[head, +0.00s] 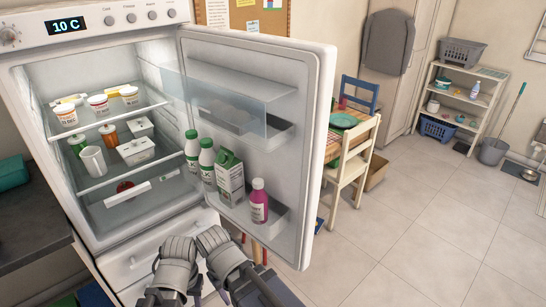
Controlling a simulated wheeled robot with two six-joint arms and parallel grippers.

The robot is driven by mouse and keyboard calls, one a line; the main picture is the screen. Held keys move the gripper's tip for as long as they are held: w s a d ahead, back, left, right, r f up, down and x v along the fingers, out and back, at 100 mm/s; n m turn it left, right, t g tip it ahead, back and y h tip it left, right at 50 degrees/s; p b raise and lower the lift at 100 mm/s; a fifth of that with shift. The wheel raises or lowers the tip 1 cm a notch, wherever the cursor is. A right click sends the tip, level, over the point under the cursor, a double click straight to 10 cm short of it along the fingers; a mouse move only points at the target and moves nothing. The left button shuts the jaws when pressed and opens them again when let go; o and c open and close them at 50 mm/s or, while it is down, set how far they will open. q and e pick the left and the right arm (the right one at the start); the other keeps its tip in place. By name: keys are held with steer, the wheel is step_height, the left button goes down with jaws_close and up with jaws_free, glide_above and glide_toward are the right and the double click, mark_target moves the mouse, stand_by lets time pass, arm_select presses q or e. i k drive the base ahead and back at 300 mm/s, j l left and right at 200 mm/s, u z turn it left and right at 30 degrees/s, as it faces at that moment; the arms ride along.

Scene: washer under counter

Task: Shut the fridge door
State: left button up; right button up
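The white fridge (25,92) stands at the left with its display reading 10 C. Its door (318,120) is wide open, hinged on the right side, with the inner face and door shelves showing. My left gripper (178,250) and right gripper (212,240) are close together at the bottom of the view, in front of the lower part of the fridge. They appear to the left of the door's free edge. Their fingertips are not clear, so I cannot tell whether they are open or shut.
Door shelves hold white bottles (207,160), a carton (230,178) and a pink bottle (259,202). Tubs and jars stand on the fridge shelves. Behind the door are a table (347,130) and a cream chair (350,172). Tiled floor at right (430,220) is clear.

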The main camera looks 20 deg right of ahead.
mark_target(293, 77)
steer(key=l+u, duration=0.2)
steer(key=l, duration=0.25)
steer(key=k+l+u, duration=0.2)
steer(key=l, duration=0.25)
steer(key=l+u, duration=0.15)
steer(key=l, duration=0.3)
steer(key=k+l+u, duration=0.2)
steer(key=l, duration=0.25)
steer(key=k+l+u, duration=0.2)
steer(key=l, duration=0.2)
steer(key=k+l+u, duration=0.1)
steer(key=l+u, duration=0.15)
steer(key=l, duration=1.2)
